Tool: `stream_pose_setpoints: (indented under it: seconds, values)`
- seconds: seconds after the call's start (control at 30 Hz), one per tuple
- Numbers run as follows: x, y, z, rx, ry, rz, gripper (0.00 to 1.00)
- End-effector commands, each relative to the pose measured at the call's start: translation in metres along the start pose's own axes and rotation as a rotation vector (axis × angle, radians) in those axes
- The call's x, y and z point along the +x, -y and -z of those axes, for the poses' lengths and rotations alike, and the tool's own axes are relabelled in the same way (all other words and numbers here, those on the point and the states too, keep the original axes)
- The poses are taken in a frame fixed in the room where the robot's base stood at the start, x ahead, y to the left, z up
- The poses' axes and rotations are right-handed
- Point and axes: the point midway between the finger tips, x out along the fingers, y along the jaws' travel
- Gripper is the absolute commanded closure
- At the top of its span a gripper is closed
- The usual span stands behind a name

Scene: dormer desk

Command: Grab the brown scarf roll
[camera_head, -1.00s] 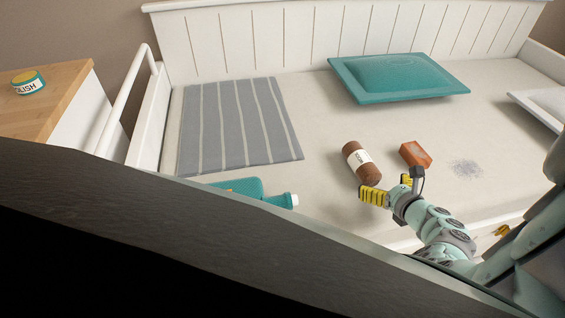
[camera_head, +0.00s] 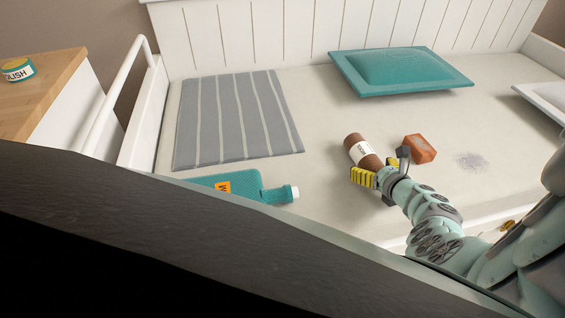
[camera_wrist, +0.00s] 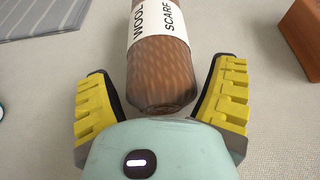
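The brown scarf roll (camera_head: 360,148) lies on the pale bed surface, with a white band around it. In the wrist view the band on the scarf roll (camera_wrist: 162,70) reads "WOOL SCARF". My gripper (camera_head: 376,166) is at the near end of the roll in the head view. In the wrist view my gripper (camera_wrist: 163,88) is open, with a yellow-padded finger on each side of the roll's near end. Gaps show between the roll and both fingers. The gripper hides part of the roll's near end in the head view.
An orange-brown block (camera_head: 420,148) lies close right of the roll. A teal bottle (camera_head: 240,186) lies to the left near the front edge. A grey striped mat (camera_head: 235,118) and a teal cushion (camera_head: 400,72) lie farther back.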

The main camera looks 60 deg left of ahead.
Motion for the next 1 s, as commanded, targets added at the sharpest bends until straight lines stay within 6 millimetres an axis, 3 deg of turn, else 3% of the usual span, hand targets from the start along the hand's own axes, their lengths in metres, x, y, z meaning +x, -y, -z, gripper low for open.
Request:
stream_pose_setpoints:
  seconds: [0.07, 0.57, 1.0]
  values:
    - [0.0003, -0.0007, -0.0001, -0.001, 0.0, -0.002, 0.26]
    - [-0.0003, 0.0001, 0.0007, 0.0, -0.001, 0.0, 0.77]
    - [-0.0041, 0.0005, -0.0077, 0.002, -0.001, 0.002, 0.79]
